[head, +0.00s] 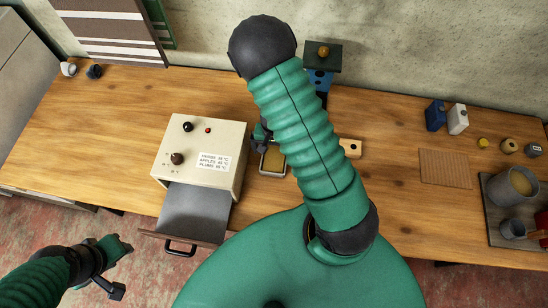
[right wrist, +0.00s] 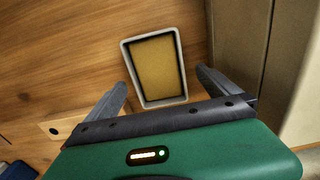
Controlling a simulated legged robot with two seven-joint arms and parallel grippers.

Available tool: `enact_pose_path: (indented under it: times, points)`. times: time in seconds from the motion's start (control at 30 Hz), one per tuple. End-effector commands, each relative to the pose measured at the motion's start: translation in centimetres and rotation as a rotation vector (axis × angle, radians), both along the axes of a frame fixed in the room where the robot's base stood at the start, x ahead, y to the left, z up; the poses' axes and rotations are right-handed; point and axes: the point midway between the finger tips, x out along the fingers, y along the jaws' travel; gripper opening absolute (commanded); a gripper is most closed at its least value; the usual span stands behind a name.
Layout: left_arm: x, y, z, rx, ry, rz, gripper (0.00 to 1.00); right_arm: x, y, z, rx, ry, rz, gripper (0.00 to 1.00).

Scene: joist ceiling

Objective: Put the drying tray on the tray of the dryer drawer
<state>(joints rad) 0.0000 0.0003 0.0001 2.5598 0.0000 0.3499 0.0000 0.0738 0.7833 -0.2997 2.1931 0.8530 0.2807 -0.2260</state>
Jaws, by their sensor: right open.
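The drying tray (head: 273,174) is a small pale-rimmed tray with a yellow-brown inside, lying on the wooden bench right of the dryer (head: 200,150). My right arm partly covers it in the head view. The dryer drawer (head: 193,212) is pulled out at the front, and its grey tray surface is bare. My right gripper (head: 263,137) is over the drying tray, mostly hidden by my arm. In the right wrist view the gripper (right wrist: 161,77) is open, with the drying tray (right wrist: 130,72) lying between and beyond its fingertips. My left gripper (head: 117,262) hangs at lower left, its jaws unclear.
A wooden block (head: 351,147) lies just right of my right arm. A slatted board (head: 445,167), small bottles (head: 446,118) and a pot (head: 510,187) stand farther right. The bench left of the dryer is mostly clear. The drawer handle (head: 180,247) juts past the bench's front edge.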

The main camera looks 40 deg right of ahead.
Motion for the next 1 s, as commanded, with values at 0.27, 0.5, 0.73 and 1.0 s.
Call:
enact_pose_path:
  times: [0.27,0.5,0.73,1.0]
  points:
    - [0.0,0.0,-0.6,0.0,0.0,0.0,0.36,-0.1,-0.2,-3.3,0.0,0.0,-0.001,1.0]
    - [0.0,0.0,-0.6,0.0,0.0,0.0,0.36,-0.1,-0.2,-3.2,0.0,0.0,0.0,0.87]
    - [0.0,0.0,-0.6,0.0,0.0,0.0,0.36,-0.1,-0.2,-3.2,0.0,0.0,0.0,0.57]
    - [0.0,0.0,-0.6,0.0,0.0,0.0,0.36,-0.1,-0.2,-3.2,0.0,0.0,-0.001,0.3]
